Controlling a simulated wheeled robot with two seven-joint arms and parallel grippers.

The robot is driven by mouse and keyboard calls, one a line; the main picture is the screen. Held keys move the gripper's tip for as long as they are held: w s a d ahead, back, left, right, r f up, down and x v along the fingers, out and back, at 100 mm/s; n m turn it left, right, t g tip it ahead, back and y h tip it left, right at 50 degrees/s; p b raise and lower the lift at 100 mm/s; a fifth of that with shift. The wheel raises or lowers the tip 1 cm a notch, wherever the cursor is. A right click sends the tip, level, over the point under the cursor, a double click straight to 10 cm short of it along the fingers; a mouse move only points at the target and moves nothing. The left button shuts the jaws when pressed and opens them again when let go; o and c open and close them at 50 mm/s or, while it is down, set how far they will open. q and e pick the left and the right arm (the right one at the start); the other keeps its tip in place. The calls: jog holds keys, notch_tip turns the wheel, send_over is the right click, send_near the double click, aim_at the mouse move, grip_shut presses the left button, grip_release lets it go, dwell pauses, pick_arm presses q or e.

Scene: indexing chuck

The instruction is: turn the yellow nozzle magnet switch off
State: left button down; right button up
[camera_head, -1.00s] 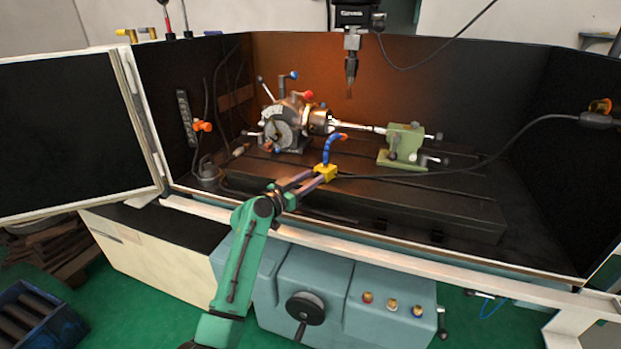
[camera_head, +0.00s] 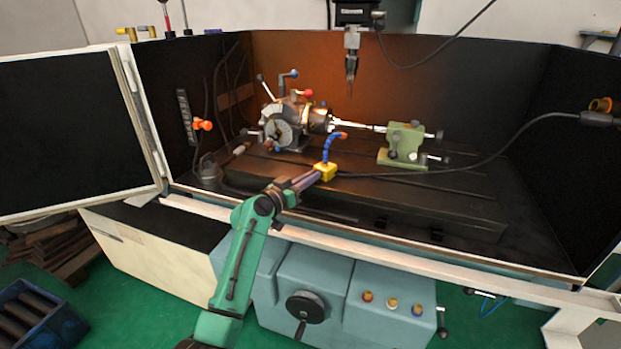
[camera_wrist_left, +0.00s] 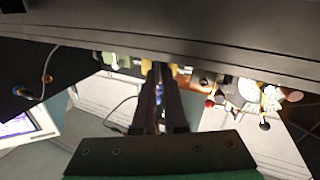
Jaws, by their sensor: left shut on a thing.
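The yellow nozzle magnet (camera_head: 326,172) sits on the machine table, with a blue segmented hose (camera_head: 328,150) rising from it to an orange tip. My left gripper (camera_head: 313,178) reaches in from the front left, its fingers close together at the near side of the yellow block. It is shut on the magnet's small switch, which the fingertips hide. In the left wrist view the fingers (camera_wrist_left: 159,75) point at a bit of yellow magnet (camera_wrist_left: 147,65). The switch position cannot be seen. My right gripper is not in view.
The indexing chuck (camera_head: 285,125) with lever knobs stands behind left, and a green tailstock (camera_head: 403,145) stands to the right. A spindle tool (camera_head: 351,70) hangs above. The enclosure's front rail (camera_head: 400,257) runs beneath my arm. A black cable crosses the table right of the magnet.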

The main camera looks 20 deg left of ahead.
pick_arm(q)
jog(key=n, duration=0.4)
jog(key=shift+w+a+p, duration=0.1)
jog(key=shift+a+p, duration=0.05)
jog(key=shift+p, duration=0.15)
jog(key=n+p, duration=0.1)
jog(key=n, duration=0.3)
jog(key=shift+a, duration=0.1)
jog(key=n+p, duration=0.1)
jog(key=n, duration=0.3)
jog(key=shift+f, duration=0.2)
jog(key=shift+f+n+p, duration=0.2)
jog(key=shift+n+p, duration=0.65)
jog(key=shift+n, duration=1.25)
jog(key=c, duration=1)
grip_release()
jog(key=shift+o, duration=0.2)
jog(key=shift+f, duration=0.1)
